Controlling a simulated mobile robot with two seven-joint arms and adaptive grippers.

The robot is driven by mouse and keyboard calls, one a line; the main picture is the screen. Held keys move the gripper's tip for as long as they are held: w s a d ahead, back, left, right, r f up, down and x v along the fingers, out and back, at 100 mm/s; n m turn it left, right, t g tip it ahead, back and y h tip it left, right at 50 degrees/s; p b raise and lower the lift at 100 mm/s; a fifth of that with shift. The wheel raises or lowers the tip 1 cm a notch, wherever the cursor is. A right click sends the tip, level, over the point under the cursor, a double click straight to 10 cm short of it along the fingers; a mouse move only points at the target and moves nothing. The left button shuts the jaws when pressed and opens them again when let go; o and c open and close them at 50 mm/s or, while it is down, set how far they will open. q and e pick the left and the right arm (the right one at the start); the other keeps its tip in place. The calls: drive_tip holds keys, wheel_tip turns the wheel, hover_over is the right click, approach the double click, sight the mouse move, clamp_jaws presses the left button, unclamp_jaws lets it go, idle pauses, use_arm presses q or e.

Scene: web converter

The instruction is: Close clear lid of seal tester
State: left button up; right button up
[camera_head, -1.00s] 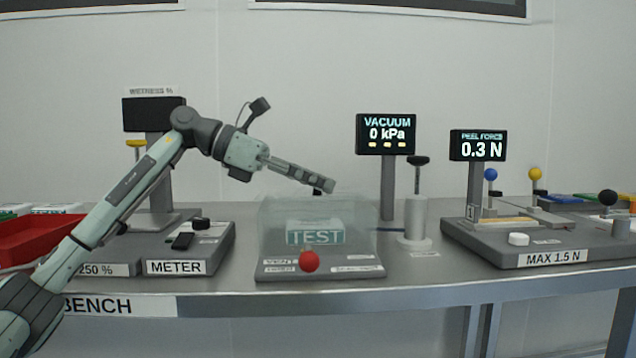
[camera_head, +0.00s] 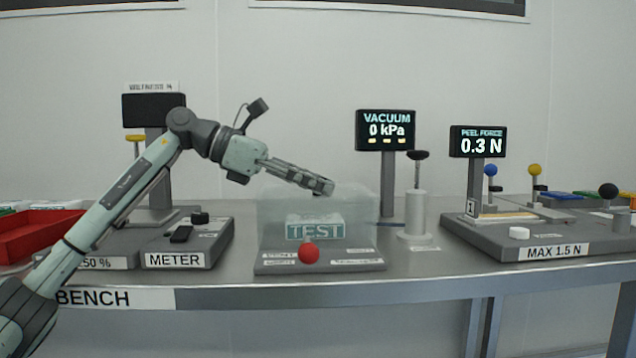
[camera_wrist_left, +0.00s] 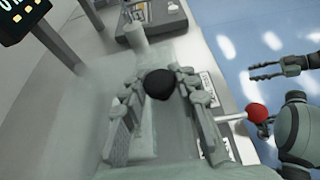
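The seal tester (camera_head: 320,265) stands mid-bench, with a red ball knob (camera_head: 309,253) at its front and a TEST pack (camera_head: 315,228) inside. Its clear lid (camera_head: 362,210) stands over the pack as a see-through box; I cannot tell whether its lower edge is fully seated. My left gripper (camera_head: 322,186) is at the lid's top. In the left wrist view its open fingers stand on either side of a round black knob (camera_wrist_left: 160,84), with no clear contact. My right gripper (camera_wrist_left: 272,70) shows open and empty in the left wrist view, beyond the red knob (camera_wrist_left: 257,112).
The vacuum display (camera_head: 385,131) reads 0 kPa. A hand pump (camera_head: 415,215) stands close right of the tester, then the peel tester (camera_head: 540,245). A meter unit (camera_head: 190,250) and red tray (camera_head: 35,235) are at left. The bench front edge is clear.

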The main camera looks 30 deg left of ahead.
use_arm(q)
drive_tip(key=o, duration=0.3)
drive_tip(key=v, duration=1.2)
idle(0.3)
